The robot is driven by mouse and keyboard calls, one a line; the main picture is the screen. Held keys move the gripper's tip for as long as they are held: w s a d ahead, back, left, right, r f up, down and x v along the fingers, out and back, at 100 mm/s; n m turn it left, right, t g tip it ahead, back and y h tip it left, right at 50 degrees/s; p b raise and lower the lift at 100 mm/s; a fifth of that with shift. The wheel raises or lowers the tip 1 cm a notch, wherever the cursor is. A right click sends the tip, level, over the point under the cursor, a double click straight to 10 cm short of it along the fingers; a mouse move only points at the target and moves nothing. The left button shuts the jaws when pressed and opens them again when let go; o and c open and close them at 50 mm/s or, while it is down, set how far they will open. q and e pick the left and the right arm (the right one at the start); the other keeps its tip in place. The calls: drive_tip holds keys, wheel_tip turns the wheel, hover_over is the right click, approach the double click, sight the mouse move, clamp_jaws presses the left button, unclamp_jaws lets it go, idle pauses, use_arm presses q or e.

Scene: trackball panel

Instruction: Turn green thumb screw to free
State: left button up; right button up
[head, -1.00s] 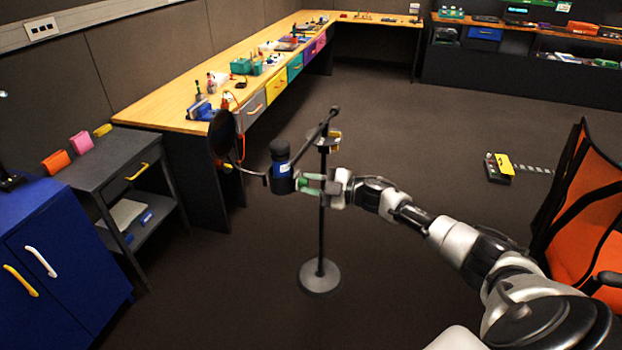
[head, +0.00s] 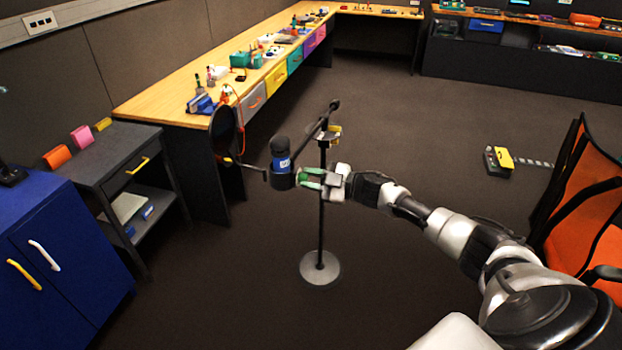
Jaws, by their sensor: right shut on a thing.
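A microphone stand stands on the floor, with a round grey base (head: 320,268) and a dark upright pole. A dark microphone with a blue band (head: 282,162) sits at the left end of its boom, with a round black pop filter (head: 223,133) to its left. My right gripper (head: 311,179) comes from the right and is shut at the right side of the microphone mount. Its fingers are around the green thumb screw (head: 306,178), which is mostly hidden between them. My left gripper is out of view.
An orange chair (head: 585,205) stands at the right, near my right arm. A long wooden workbench (head: 165,107), a dark side table (head: 95,160) and a blue cabinet (head: 65,250) line the left. A small yellow-topped box (head: 500,158) lies on the floor.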

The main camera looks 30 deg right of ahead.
drive_tip(key=o, duration=0.9)
drive_tip(key=shift+b+v, duration=1.8)
drive_tip(key=shift+v, duration=3.6)
drive_tip(key=shift+f, duration=0.1)
